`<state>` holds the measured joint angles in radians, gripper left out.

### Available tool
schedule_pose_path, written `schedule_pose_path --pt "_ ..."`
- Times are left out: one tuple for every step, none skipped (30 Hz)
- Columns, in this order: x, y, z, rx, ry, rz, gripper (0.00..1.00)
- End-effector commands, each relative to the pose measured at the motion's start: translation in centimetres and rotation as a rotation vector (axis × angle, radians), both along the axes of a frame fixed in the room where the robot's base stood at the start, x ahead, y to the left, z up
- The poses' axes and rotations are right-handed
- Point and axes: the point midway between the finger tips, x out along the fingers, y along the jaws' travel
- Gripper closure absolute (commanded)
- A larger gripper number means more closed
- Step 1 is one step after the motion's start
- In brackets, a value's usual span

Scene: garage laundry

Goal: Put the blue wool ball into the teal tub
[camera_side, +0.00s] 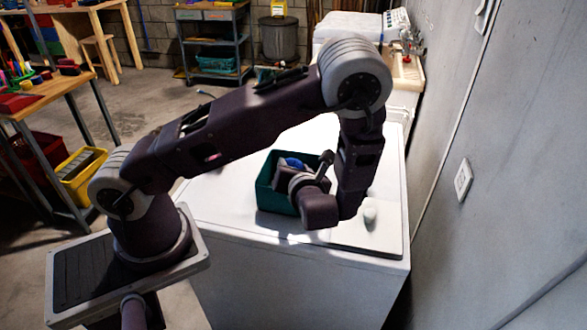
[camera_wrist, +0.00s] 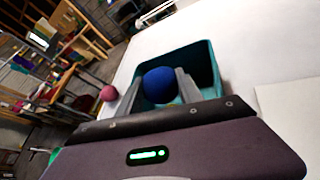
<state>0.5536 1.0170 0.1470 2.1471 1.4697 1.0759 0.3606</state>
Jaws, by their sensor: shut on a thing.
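The blue wool ball (camera_wrist: 159,84) is held between the two fingers of my gripper (camera_wrist: 158,88) in the wrist view. The teal tub (camera_wrist: 208,62) lies right behind and below the ball there. In the side view the tub (camera_side: 270,196) stands on the white machine top. My gripper (camera_side: 287,175) is over the tub, and the blue ball (camera_side: 293,162) shows at its tip, within the tub's outline. The ball's exact height against the rim is hard to tell. A small yellowish patch shows below the ball in the wrist view.
A pink ball (camera_wrist: 108,93) lies left of the tub in the wrist view. A small whitish round object (camera_side: 370,214) sits on the machine top (camera_side: 235,205) near its right side. The grey wall (camera_side: 500,200) stands close on the right. The machine top left of the tub is clear.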

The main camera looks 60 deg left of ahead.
Motion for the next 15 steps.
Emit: schedule_pose_path --pt "0.02 0.00 0.01 0.000 -0.001 0.000 0.97" --pt "0.01 0.00 0.03 0.000 -0.001 0.000 0.97" --pt "0.00 0.00 0.03 0.000 -0.001 0.000 0.97" --pt "0.01 0.00 0.04 0.000 -0.001 0.000 0.97" --pt "0.00 0.00 0.03 0.000 -0.001 0.000 0.97" --pt "0.00 0.01 -0.01 0.000 0.000 0.000 0.97" --pt "0.00 0.01 -0.09 0.000 0.000 0.000 0.97" --pt "0.00 0.00 -0.19 0.000 0.000 0.000 0.97" --pt "0.00 0.00 -0.32 0.000 0.001 0.000 0.97" --pt "0.00 0.01 -0.41 0.000 0.001 0.000 0.97" --pt "0.00 0.01 -0.51 0.001 0.001 0.001 0.97" --pt "0.00 0.02 -0.63 0.000 0.002 0.001 0.97" --pt "-0.01 0.01 -0.72 0.000 0.002 0.001 0.97" --pt "-0.01 0.01 -0.81 0.000 0.001 0.001 0.97" --pt "-0.01 0.02 -0.92 0.000 0.001 0.001 0.97"
